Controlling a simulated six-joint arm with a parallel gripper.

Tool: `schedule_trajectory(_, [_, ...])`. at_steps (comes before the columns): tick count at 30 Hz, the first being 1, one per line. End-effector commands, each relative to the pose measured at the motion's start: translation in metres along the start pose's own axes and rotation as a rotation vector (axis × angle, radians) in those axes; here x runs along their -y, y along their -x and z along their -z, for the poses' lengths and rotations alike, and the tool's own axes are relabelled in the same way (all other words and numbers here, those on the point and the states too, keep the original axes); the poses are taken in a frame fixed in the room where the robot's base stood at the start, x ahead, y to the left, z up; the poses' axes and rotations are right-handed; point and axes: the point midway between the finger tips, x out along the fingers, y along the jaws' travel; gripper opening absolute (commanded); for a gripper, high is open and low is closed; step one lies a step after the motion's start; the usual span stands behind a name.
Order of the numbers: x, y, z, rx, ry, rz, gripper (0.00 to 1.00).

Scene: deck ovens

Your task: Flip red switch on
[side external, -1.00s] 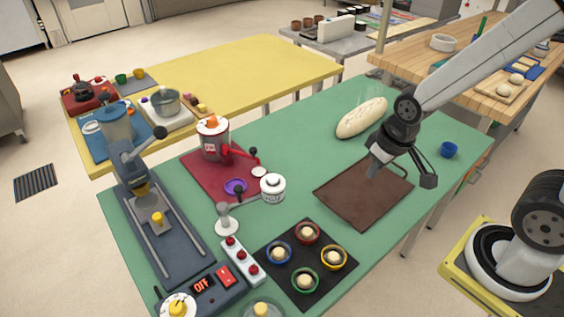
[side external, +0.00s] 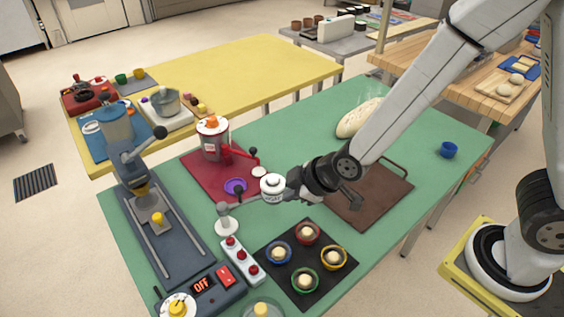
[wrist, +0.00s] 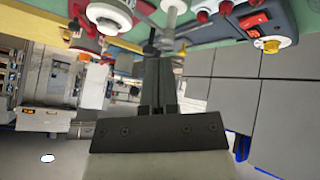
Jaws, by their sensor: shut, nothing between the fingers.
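The red switch (side external: 226,276) sits on the dark blue control box (side external: 206,290) at the front left of the green table. The display (side external: 201,285) beside it reads OFF. The switch also shows near the top right of the wrist view (wrist: 254,20). My gripper (side external: 286,187) is shut and empty. In the side view it points left beside the white lidded jar, well to the upper right of the switch; I cannot tell if it touches the jar. Its closed fingers (wrist: 158,62) stand in the middle of the wrist view, apart from the switch.
A white jar (side external: 272,184) and a lamp-like stand (side external: 227,224) are close to my gripper. A grey strip with several red buttons (side external: 240,262) lies beside the switch. A black mat with several coloured cups (side external: 306,262) lies right of it. A yellow-topped knob (side external: 178,307) is at left.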

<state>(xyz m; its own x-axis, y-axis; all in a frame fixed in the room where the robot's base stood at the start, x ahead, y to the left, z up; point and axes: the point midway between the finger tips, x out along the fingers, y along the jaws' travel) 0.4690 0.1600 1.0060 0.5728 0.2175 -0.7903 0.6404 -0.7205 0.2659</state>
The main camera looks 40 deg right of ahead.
Motion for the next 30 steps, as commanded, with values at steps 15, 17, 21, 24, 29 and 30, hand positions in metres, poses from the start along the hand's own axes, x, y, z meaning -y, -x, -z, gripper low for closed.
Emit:
schedule_trajectory(15, [0.107,-0.035,0.067,-0.325,0.551,-0.105,0.0])
schedule_trajectory(17, [0.117,-0.035,0.071,-0.353,0.598,-0.123,0.0])
schedule_trajectory(21, [0.135,-0.036,0.077,-0.401,0.679,-0.156,0.0])
schedule_trajectory(24, [0.142,-0.036,0.08,-0.42,0.71,-0.172,0.0])
schedule_trajectory(29, [0.145,-0.036,0.081,-0.431,0.727,-0.18,0.0])
schedule_trajectory(30, [0.145,-0.036,0.081,-0.431,0.727,-0.181,0.0])
